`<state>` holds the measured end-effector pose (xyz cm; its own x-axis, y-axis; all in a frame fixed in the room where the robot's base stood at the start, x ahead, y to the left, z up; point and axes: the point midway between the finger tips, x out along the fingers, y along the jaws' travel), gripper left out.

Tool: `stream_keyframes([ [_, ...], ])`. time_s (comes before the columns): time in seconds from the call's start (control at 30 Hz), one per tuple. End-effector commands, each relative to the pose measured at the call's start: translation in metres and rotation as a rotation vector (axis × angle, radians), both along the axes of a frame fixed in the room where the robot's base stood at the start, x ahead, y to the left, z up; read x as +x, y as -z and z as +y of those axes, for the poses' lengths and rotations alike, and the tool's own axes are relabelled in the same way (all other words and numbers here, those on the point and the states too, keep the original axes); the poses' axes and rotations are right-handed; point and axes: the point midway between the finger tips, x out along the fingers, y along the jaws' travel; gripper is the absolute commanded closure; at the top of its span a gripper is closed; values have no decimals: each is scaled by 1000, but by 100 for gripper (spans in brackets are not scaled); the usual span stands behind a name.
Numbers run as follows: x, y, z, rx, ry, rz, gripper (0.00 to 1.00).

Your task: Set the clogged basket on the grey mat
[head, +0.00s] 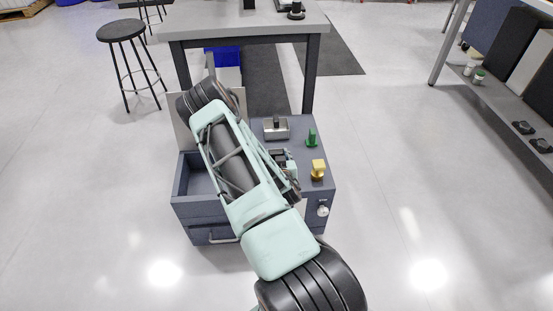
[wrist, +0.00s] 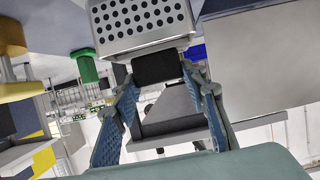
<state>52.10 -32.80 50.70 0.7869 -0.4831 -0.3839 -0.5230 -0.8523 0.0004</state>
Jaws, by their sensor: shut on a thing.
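A silver metal basket (head: 275,128) is at the far part of the blue-grey cabinet top. In the wrist view the basket (wrist: 140,28) shows a face with rows of dark holes; I cannot tell which are clogged. My gripper (wrist: 160,70) has its two blue-padded fingers closed on the basket's black handle (wrist: 158,67). In the head view my gripper (head: 288,168) is partly hidden by my arm, near the basket. I cannot tell if the basket touches the surface. No grey mat is clearly identifiable.
A green knob (head: 311,138) and a yellow knob (head: 318,170) stand on the cabinet top (head: 291,123), right of my gripper. An open compartment (head: 198,178) is on the left. A grey table (head: 240,27) stands behind, with dark strips (head: 267,85) on the floor. A stool (head: 120,30) is at far left.

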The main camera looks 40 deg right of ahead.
Motion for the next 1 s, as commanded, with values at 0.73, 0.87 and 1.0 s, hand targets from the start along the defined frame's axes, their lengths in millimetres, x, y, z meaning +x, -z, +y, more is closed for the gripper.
stream_keyframes([
  [0.73, 0, 14, 1, -1, 0, -2, 43],
  [0.87, 1, 14, 0, -1, 0, -2, 43],
  [1.0, 1, 8, 1, -1, 0, -2, 43],
])
